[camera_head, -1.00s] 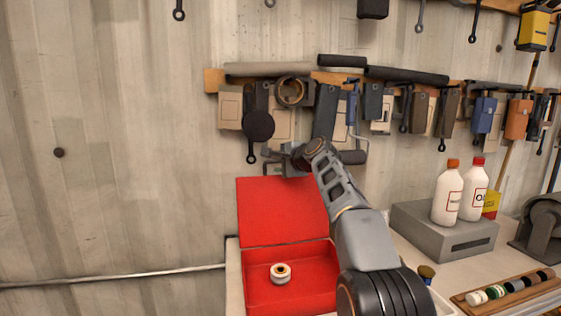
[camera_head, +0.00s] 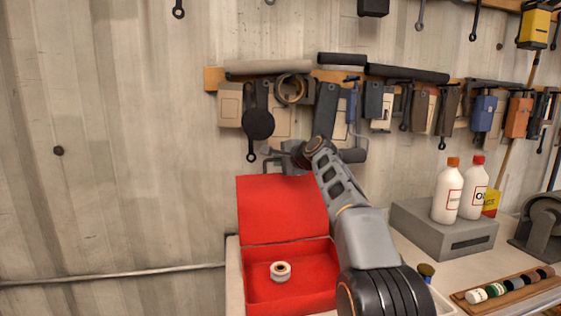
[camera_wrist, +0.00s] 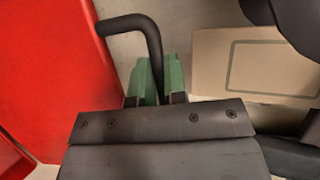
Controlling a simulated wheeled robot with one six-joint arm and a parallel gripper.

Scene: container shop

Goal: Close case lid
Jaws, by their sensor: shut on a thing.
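The red case (camera_head: 255,290) stands open on the bench in the head view. Its red lid (camera_head: 275,210) stands up at the back of the case, and it also fills the left of the wrist view (camera_wrist: 50,70). My gripper (camera_head: 291,160) is at the lid's top edge. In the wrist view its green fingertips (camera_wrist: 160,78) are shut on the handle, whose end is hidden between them.
Tools and pouches hang on the wall rack (camera_head: 215,82) right behind my gripper. A grey box (camera_head: 420,230) with two white bottles (camera_head: 447,195) stands to the right. A wooden tray (camera_head: 530,290) lies at the front right.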

